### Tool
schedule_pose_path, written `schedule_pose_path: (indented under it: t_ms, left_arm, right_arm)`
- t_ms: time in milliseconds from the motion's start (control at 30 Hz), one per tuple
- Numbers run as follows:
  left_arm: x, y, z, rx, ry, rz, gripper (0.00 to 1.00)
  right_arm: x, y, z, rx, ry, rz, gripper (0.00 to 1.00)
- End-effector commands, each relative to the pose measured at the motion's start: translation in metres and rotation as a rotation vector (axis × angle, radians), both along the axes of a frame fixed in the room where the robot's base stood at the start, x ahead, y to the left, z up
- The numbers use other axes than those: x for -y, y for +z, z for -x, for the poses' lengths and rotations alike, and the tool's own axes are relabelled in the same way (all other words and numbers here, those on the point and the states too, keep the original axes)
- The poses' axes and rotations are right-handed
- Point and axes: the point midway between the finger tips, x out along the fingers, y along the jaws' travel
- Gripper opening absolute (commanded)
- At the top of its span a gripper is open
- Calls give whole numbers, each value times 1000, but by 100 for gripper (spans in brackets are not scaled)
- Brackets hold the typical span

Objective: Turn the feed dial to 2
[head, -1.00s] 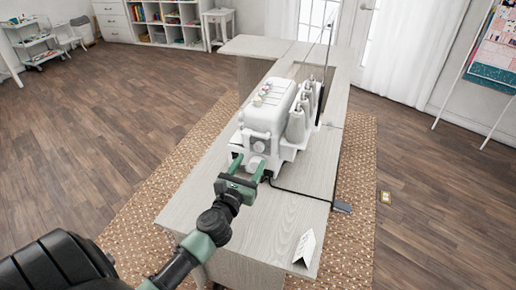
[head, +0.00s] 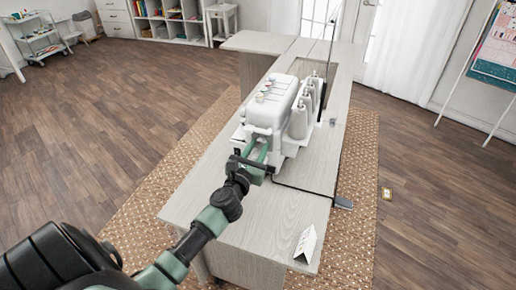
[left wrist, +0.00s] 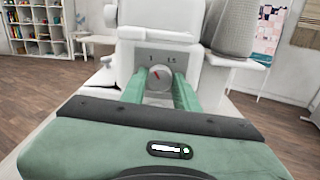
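The white sewing machine (head: 272,105) stands on the pale wooden cabinet top, with its near end facing my left gripper (head: 256,147). The feed dial (left wrist: 160,79) is a round pale knob with a red mark tilted to the upper left. Above it are the labels 1 and 1.5; no 2 is visible. In the head view the gripper hides the dial. My right gripper is not in view.
Thread cones (head: 300,118) stand along the machine's right side. A black cable runs over the cabinet top (head: 250,215) to a dark pedal (head: 343,203). A folded white card (head: 306,244) stands at the near right corner. The near part of the top is mostly clear.

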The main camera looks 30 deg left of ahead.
Motion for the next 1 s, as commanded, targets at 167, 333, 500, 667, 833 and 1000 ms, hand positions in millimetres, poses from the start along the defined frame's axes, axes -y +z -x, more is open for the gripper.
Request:
schedule_pose_path:
  t_ms: [167, 333, 500, 667, 833, 1000]
  left_arm:
    - [0, 1, 0, -4, 0, -17, 0]
    - [1, 2, 0, -19, -1, -77, 0]
    - [1, 2, 0, -46, 0, -188, 0]
    - [1, 2, 0, -80, 0, -326, 0]
    - [2, 2, 0, -118, -1, -485, 0]
    - [2, 1, 0, -155, 0, -642, 0]
  right_arm:
    - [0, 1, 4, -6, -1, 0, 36]
    - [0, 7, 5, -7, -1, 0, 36]
    - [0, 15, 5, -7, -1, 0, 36]
    - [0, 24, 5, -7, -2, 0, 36]
    - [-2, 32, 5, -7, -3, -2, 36]
    - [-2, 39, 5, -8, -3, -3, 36]
